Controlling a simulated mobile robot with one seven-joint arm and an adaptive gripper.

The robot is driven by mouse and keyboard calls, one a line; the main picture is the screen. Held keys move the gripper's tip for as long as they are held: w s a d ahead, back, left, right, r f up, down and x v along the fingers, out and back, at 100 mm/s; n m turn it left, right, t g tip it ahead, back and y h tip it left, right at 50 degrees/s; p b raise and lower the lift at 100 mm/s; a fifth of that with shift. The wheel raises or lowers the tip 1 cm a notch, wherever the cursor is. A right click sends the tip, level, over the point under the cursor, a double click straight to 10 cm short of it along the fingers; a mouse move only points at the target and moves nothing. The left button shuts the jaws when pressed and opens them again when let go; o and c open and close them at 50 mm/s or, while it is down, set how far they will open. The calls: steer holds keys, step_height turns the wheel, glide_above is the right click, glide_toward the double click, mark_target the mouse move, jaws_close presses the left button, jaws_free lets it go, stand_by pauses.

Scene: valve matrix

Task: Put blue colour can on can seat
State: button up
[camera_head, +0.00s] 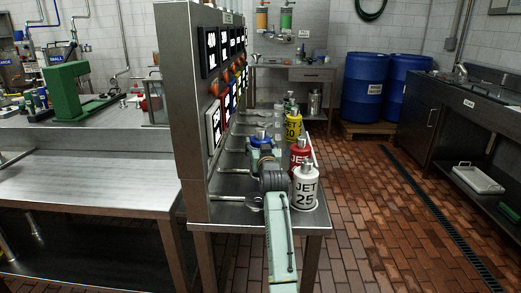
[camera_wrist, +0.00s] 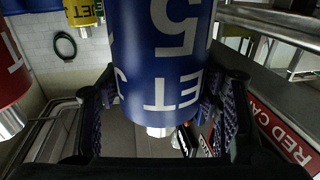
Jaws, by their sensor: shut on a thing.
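The blue can (camera_wrist: 160,50) with white lettering fills the middle of the wrist view, where it appears upside down. My gripper (camera_wrist: 160,108) is shut on it, with one dark finger on each side. In the head view the top of the blue can (camera_head: 261,141) shows just beyond my gripper (camera_head: 264,163), which hides its lower part. It is beside the panel, over the bench. Metal can seats (camera_head: 234,171) stick out from the panel toward the cans. Which seat is for blue cannot be told. In the wrist view a red label reading "RED CA" (camera_wrist: 284,135) shows at right.
A white can (camera_head: 305,188), a red can (camera_head: 299,154) and a yellow can (camera_head: 293,126) stand in a row along the bench's right edge, close to my gripper. The tall metal panel (camera_head: 186,110) bounds the left. Blue drums (camera_head: 366,84) stand far off.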

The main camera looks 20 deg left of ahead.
steer(key=shift+f, duration=0.9)
steer(key=o, duration=1.4)
steer(key=shift+f, duration=0.1)
steer(key=shift+r, duration=0.2)
steer(key=b+v, duration=0.2)
steer(key=v, duration=1)
